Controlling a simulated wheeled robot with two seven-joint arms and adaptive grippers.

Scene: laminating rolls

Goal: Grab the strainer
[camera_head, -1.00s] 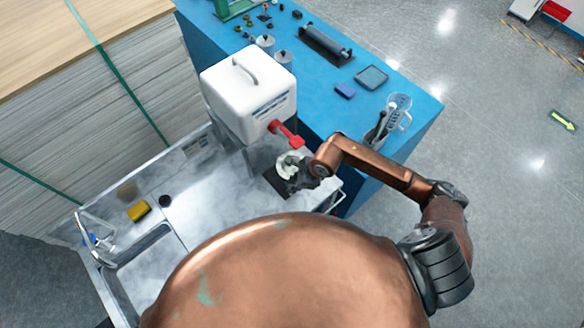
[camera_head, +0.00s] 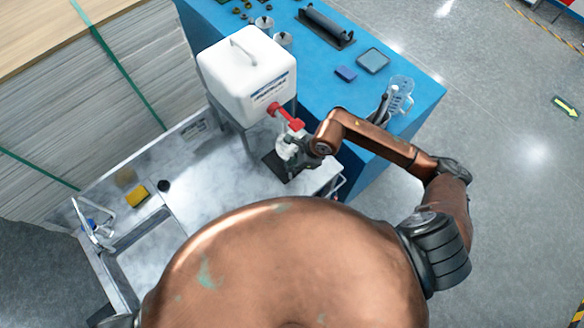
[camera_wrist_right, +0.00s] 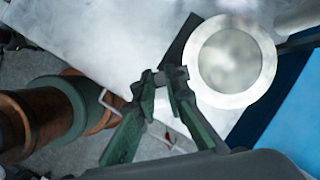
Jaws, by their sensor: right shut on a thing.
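The strainer shows in the right wrist view (camera_wrist_right: 230,60) as a pale round rim with a misty grey-white centre. In the head view, the strainer (camera_head: 285,150) is a small pale shape beneath the red tap (camera_head: 286,117), partly hidden by my gripper. My right gripper (camera_head: 299,150) is shut on the strainer, above the dark mat at the right end of the metal sink counter. Its green-grey fingers (camera_wrist_right: 163,77) come together beside the rim in the wrist view; the exact grasp spot is hard to see. My left gripper is not in view.
A white water container (camera_head: 246,75) with the red tap stands close behind the gripper. A blue table (camera_head: 415,125) holds a measuring jug (camera_head: 400,97), a roller and tins. A yellow sponge (camera_head: 137,196) lies by the basin. The counter's middle is clear.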

